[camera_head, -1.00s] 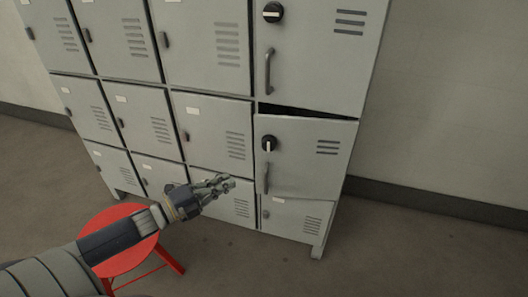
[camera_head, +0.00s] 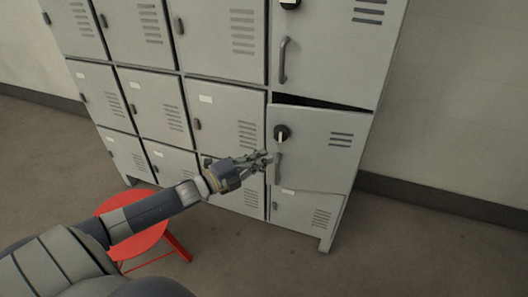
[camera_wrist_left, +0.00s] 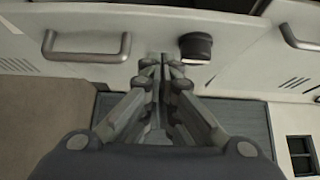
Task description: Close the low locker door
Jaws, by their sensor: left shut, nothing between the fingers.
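The low locker door (camera_head: 325,155) is the grey door in the right column, below the taller door. It stands slightly ajar, with a dark gap along its top edge. It has a black round knob (camera_head: 282,132) and a vertical bar handle (camera_head: 277,168). My left gripper (camera_head: 268,159) is shut and empty, in front of the door's left edge beside the handle. In the left wrist view its fingertips (camera_wrist_left: 162,64) lie between the handle (camera_wrist_left: 86,46) and the knob (camera_wrist_left: 196,48), close to the door face; I cannot tell if they touch. My right gripper is not in view.
The taller door (camera_head: 330,50) above has its own handle (camera_head: 284,60). Other grey lockers (camera_head: 220,105) fill the left, appearing shut. A red stool (camera_head: 140,240) stands under my left arm. The floor right of the lockers is clear.

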